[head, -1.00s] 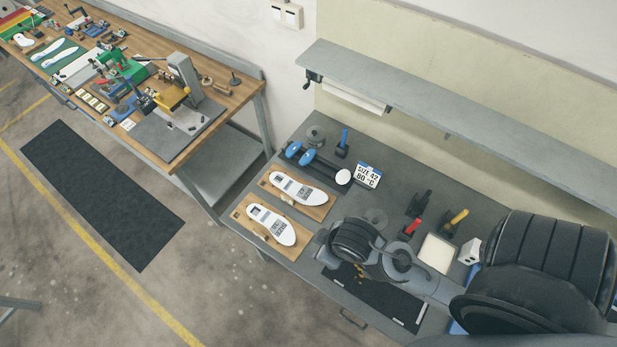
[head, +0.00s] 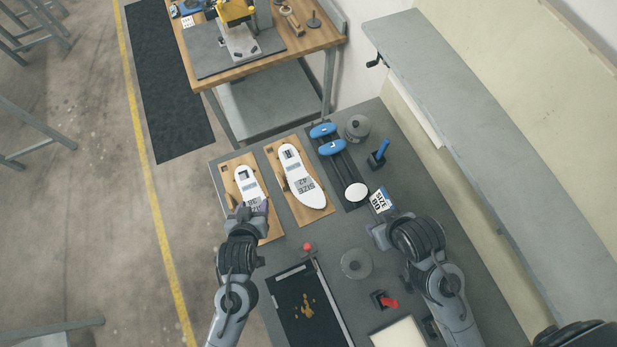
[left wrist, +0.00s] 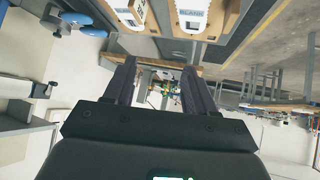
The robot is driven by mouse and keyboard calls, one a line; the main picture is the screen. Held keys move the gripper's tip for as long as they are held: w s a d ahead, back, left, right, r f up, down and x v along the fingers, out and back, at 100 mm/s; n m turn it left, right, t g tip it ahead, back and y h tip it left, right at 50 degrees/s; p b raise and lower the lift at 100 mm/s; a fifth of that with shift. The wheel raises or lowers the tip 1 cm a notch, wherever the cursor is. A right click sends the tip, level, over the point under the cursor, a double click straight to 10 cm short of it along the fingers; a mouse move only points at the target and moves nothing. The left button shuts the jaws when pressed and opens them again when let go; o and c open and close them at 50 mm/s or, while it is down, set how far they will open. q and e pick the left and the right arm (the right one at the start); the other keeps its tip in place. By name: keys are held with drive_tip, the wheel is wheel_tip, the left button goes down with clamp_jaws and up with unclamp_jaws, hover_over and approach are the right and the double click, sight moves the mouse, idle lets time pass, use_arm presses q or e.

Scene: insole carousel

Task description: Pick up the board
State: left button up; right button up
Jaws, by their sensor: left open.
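Two wooden boards lie side by side on the grey bench in the head view, each with a white insole form. The left board (head: 231,168) is partly hidden at its near end by my left gripper (head: 246,209). The right board (head: 273,153) carries a form marked SIZE 42 and lies clear. In the left wrist view my left gripper (left wrist: 160,85) is open and empty between its fingers, with the boards (left wrist: 232,18) at the top edge. My right gripper (head: 378,236) is right of the boards, beside the size sign; its jaws are unclear.
A size sign (head: 381,200), a grey disc (head: 356,264), a red knob (head: 308,247) and a dark tray (head: 290,318) are nearby. A shelf (head: 480,130) overhangs the right.

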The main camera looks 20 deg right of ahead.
sight(279, 174)
use_arm(q)
drive_tip(key=w+d+f+t+b, duration=0.1)
drive_tip(key=w+d+f+b, duration=0.1)
drive_tip(key=w+f, duration=0.1)
drive_tip(key=w+d+f+b, duration=0.3)
drive_tip(key=f, duration=0.2)
drive_tip(key=w+d+f+m+t+b, duration=0.1)
drive_tip(key=w+d+f+b, duration=0.1)
drive_tip(key=w+f, duration=0.1)
drive_tip(key=shift+w+d+f+t+h, duration=0.15)
drive_tip(key=shift+w+f+t+h, duration=0.15)
drive_tip(key=shift+w+f, duration=0.1)
drive_tip(key=x, duration=0.4)
drive_tip(key=shift+w+d, duration=0.1)
drive_tip(key=shift+d, duration=0.1)
drive_tip(key=shift+w+f, duration=0.2)
drive_tip(key=shift+w, duration=0.15)
use_arm(e)
wheel_tip(279, 174, down, 9)
drive_tip(key=shift+d+f, duration=0.2)
drive_tip(key=shift+d, duration=0.25)
use_arm(q)
drive_tip(key=shift+c, duration=0.5)
clamp_jaws()
use_arm(e)
drive_tip(key=shift+d, duration=0.1)
